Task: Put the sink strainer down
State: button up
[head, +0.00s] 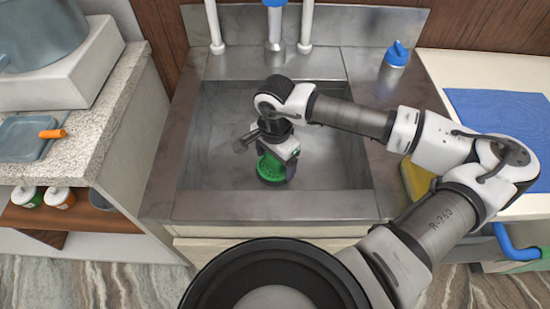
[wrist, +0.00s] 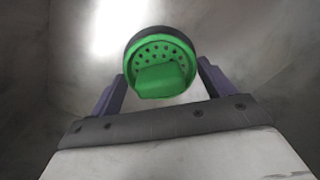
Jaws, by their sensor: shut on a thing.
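The sink strainer (head: 270,168) is a round green piece with small holes and a dark rim. It shows between my fingers in the wrist view (wrist: 160,62), with a raised green block on its face. My gripper (head: 277,166) is shut on the strainer, inside the grey metal sink basin (head: 335,150). In the wrist view my two purple-grey fingers (wrist: 160,85) stand on either side of it. I cannot tell whether the strainer touches the basin floor.
The tap (head: 274,30) stands at the back of the sink. A blue-topped bottle (head: 396,55) is on the right rim, and a yellow sponge (head: 416,180) lies nearer. A granite counter (head: 120,85) is at the left. Most of the basin floor is clear.

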jog(key=shift+f, duration=0.25)
jog(key=shift+f, duration=0.15)
jog(key=o, duration=1)
jog(key=shift+b, duration=0.3)
jog(key=shift+r+p, duration=0.35)
notch_tip(320, 180, up, 7)
jog(key=shift+r+b, duration=0.1)
jog(key=shift+b, duration=0.5)
